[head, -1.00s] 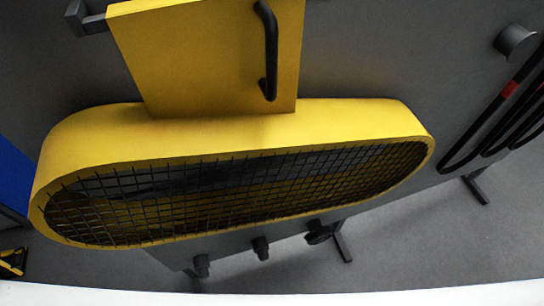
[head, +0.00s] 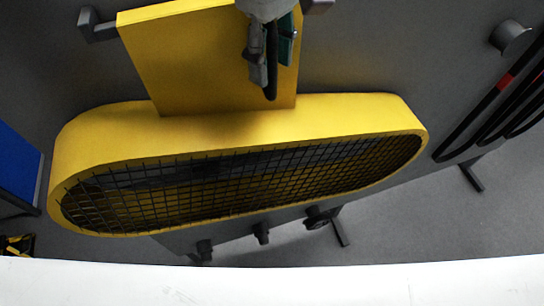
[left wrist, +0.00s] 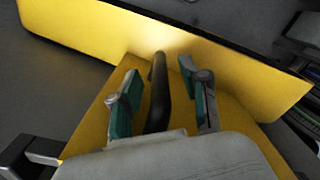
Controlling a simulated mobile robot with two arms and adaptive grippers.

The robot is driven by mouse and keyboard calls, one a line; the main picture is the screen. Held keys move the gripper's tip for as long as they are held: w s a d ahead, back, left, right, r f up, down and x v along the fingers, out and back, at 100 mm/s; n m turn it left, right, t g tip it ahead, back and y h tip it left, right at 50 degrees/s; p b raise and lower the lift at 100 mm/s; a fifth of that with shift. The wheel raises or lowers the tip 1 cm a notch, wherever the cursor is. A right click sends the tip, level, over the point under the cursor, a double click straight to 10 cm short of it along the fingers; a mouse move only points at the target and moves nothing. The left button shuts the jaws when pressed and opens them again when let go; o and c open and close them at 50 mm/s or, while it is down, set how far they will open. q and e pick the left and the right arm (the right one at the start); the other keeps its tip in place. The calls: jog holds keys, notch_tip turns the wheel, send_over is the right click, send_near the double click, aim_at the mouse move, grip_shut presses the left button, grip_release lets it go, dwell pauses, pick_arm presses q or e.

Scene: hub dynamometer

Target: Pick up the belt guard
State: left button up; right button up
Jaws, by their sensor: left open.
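The yellow belt guard (head: 240,128) is a long rounded housing with a dark mesh face, set against a grey panel. A flat yellow plate (head: 190,65) rises from its top and carries a black bar handle (head: 271,75). My left gripper (head: 272,72) is at this handle, in front of the plate. In the left wrist view, the left gripper (left wrist: 158,90) is open, with the black handle (left wrist: 157,95) between its two green-padded fingers. I see no clear grip on the handle. The right gripper is in neither view.
A grey bracket (head: 97,25) sits at the plate's upper left. Black hanging cables (head: 480,125) and a round grey peg (head: 511,38) are at the right. Several dark knobs (head: 261,233) lie below the guard. A white surface (head: 270,284) crosses the bottom. A blue panel (head: 17,170) stands left.

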pick_arm(q)
grip_shut()
